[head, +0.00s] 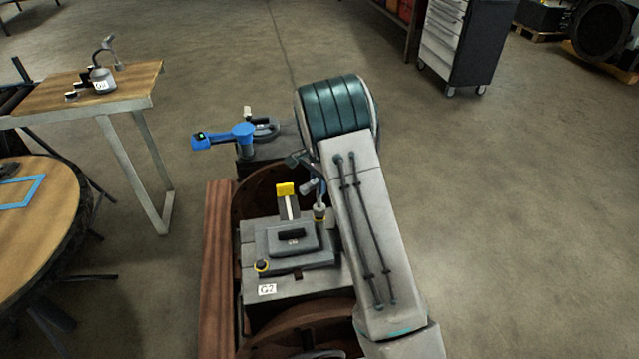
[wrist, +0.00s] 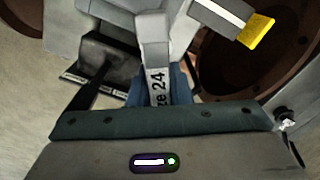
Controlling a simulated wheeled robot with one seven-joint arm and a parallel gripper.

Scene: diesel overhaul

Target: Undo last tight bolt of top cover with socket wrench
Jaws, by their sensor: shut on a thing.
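My gripper (wrist: 165,88) is shut on the grey socket wrench (wrist: 154,45), whose handle reads "24" in the wrist view. In the head view my arm partly hides the gripper; the wrench (head: 319,192) shows beside the arm, over the back right corner of the grey top cover (head: 268,246). A yellow-ringed bolt position (head: 319,212) lies below it there. I cannot tell whether the socket is fully seated. Another yellow-ringed bolt (head: 262,266) sits at the cover's front left corner. The cover lies on the engine block (head: 249,288), marked G2.
A yellow-tipped grey bar (head: 285,189) stands just behind the cover, close to the wrench. A blue tool (head: 225,135) lies farther back. A wooden table (head: 135,80) with an oil can (head: 103,78) and a round table (head: 50,220) are left.

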